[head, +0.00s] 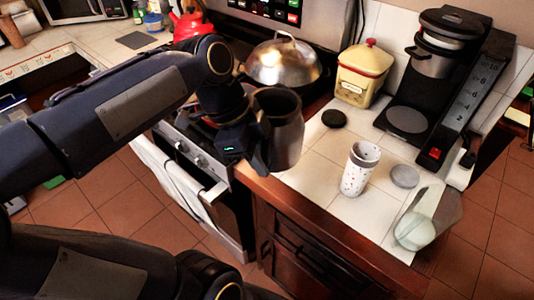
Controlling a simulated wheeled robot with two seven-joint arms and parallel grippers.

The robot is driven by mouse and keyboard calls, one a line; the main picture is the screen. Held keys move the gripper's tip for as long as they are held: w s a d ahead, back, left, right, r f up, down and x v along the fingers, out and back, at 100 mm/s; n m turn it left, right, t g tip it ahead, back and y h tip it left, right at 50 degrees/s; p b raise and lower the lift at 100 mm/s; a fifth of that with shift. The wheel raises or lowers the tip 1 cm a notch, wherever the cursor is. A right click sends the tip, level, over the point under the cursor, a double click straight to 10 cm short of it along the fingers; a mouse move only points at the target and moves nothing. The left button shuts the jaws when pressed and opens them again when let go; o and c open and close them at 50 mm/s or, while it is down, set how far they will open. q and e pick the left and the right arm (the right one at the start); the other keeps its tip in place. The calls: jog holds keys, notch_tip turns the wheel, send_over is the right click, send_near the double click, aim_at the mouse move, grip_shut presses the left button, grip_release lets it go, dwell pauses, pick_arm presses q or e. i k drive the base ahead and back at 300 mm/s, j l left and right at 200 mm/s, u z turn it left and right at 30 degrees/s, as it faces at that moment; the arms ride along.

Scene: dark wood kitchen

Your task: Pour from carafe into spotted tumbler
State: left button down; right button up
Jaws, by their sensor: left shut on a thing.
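The carafe (284,130) is a dark metallic jug with an open top, in the middle of the head view. My left gripper (257,150) is shut on the carafe at its left, handle side. The carafe is held roughly upright in the air, near the front edge between stove and counter. The spotted tumbler (359,170) is white with small coloured spots and stands upright on the tiled counter, to the right of the carafe and apart from it. The contents of the carafe cannot be made out. My right gripper is not in view.
A black lid (334,118) and a grey disc (404,176) lie near the tumbler. A coffee maker (408,118), a yellow canister (361,78) and a pale round object (414,231) stand around it. A domed pan (284,62) is on the stove behind the carafe.

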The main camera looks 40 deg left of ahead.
aim_at(365, 155)
jog(key=k, duration=1)
